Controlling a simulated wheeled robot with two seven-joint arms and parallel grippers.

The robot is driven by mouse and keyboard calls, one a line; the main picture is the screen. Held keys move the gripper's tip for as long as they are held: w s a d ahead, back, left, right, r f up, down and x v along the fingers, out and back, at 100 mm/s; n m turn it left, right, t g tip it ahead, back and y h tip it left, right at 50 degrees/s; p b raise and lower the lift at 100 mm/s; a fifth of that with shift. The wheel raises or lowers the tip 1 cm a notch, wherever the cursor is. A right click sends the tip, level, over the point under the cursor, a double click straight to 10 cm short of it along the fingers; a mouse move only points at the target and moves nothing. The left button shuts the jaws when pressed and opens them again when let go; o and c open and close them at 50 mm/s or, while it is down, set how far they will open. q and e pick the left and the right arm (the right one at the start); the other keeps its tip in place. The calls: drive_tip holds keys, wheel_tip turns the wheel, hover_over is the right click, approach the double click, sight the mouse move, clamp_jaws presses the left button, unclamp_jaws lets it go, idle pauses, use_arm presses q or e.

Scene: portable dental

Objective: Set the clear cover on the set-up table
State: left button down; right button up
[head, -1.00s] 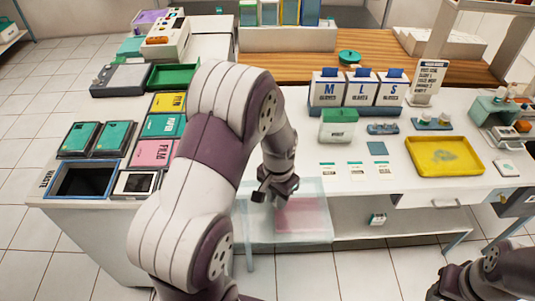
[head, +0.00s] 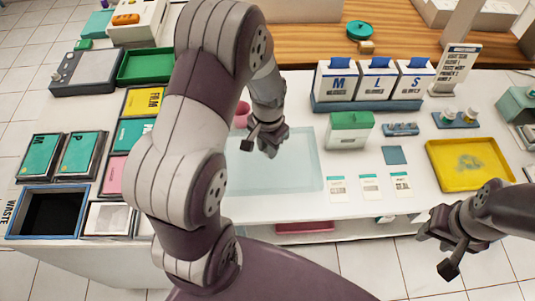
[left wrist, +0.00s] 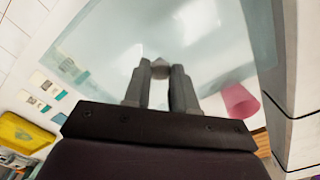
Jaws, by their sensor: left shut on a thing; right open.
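The clear cover (head: 296,174) is a flat, pale see-through sheet over the white set-up table (head: 280,208), left of the printed cards. My left gripper (head: 267,144) is above it, shut on its small knob, which shows between the fingers in the left wrist view (left wrist: 158,68). The cover also fills much of that view (left wrist: 105,45). I cannot tell whether its underside touches the table. My right gripper (head: 437,252) is open and empty in front of the table's front edge, at the lower right.
A pink cup (head: 242,115) stands just behind the cover. A green-lidded box (head: 350,130), several printed cards (head: 370,186) and a yellow tray (head: 468,164) lie to the right. Glove boxes (head: 375,82) stand behind. A pink tray (head: 305,227) is on the lower shelf.

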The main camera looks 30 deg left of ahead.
use_arm(q)
wheel_tip(320, 180, down, 6)
drive_tip(key=shift+w+r, duration=0.1)
drive_tip(key=shift+r, duration=0.1)
drive_tip(key=shift+s+r, duration=0.1)
drive_tip(key=shift+s, duration=0.1)
drive_tip(key=shift+d, duration=0.1)
drive_tip(key=c, duration=0.9)
unclamp_jaws()
drive_tip(key=shift+w, duration=0.1)
wheel_tip(320, 180, up, 12)
drive_tip(key=shift+f, duration=0.1)
drive_tip(key=s+d, duration=0.1)
drive_tip(key=s, duration=0.2)
drive_tip(key=s+d+r+n+t, duration=0.1)
drive_tip(key=s+d, duration=0.1)
drive_tip(key=s, duration=0.1)
drive_tip(key=s+d+r+n, duration=0.1)
drive_tip(key=s+d, duration=0.1)
drive_tip(key=shift+s+d+r, duration=0.1)
drive_tip(key=shift+s+r, duration=0.05)
drive_tip(key=shift+s, duration=0.25)
